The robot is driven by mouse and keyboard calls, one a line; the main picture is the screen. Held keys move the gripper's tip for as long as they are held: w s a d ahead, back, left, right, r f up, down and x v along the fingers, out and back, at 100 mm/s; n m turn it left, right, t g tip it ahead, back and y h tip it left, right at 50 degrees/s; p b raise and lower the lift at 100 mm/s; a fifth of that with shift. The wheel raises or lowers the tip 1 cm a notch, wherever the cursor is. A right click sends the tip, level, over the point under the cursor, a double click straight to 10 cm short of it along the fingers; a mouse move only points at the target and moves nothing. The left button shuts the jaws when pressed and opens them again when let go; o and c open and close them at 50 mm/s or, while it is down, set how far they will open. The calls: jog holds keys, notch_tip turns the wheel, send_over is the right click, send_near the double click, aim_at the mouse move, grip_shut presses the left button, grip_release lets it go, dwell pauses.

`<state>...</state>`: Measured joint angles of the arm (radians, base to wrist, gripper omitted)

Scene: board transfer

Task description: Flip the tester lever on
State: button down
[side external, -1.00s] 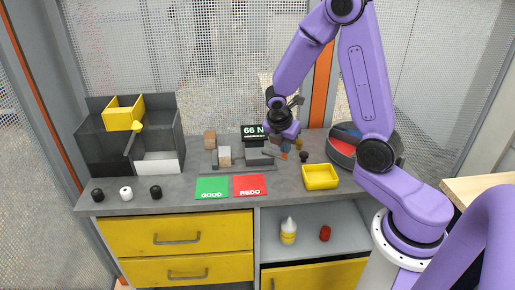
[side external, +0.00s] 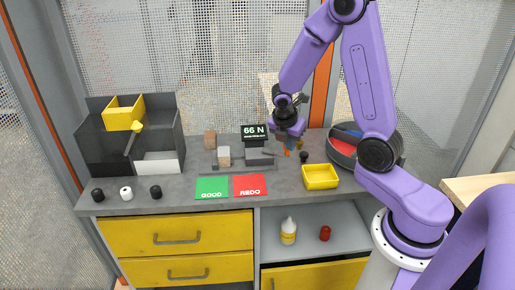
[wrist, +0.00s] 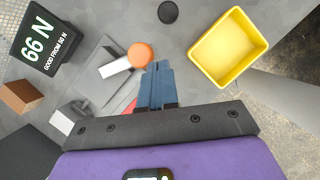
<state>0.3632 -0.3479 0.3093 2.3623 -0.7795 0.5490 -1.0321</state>
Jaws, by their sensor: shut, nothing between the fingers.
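The tester (side external: 257,157) stands on the bench with a black display (side external: 254,133) reading 66 N. In the wrist view the display (wrist: 42,45) also says good from 50 N. The lever is a pale bar (wrist: 115,67) with a round orange knob (wrist: 140,54). In the side view an orange spot (side external: 287,153), likely the knob, shows just below my gripper (side external: 291,147). My gripper's blue fingers (wrist: 157,82) are shut and empty, right beside the knob; I cannot tell whether they touch it.
A yellow tray (wrist: 230,50) lies to the right, with a black knob-like piece (wrist: 167,12) beyond the fingers. A brown block (wrist: 22,97) is near the tester. Green GOOD (side external: 212,188) and red REDO (side external: 250,186) pads lie in front. A round bin (side external: 342,155) stands at right.

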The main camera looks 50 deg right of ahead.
jog(key=shift+d, duration=0.1)
jog(key=s+a+r, duration=0.4)
jog(key=a+r, duration=0.2)
jog(key=r, duration=0.3)
jog(key=shift+s+a+r, duration=0.15)
jog(key=shift+s+a, duration=0.05)
jog(key=shift+a, duration=0.05)
dwell(0.4)
jog(key=s+a+m+y, duration=0.2)
jog(key=s+a, duration=0.3)
jog(key=s, duration=0.4)
jog(key=s+a+m+y, duration=0.2)
jog(key=s+a+m, duration=0.3)
jog(key=s, duration=0.4)
jog(key=shift+s+a+y, duration=0.35)
jog(key=shift+a+y, duration=0.05)
jog(key=shift+a, duration=0.3)
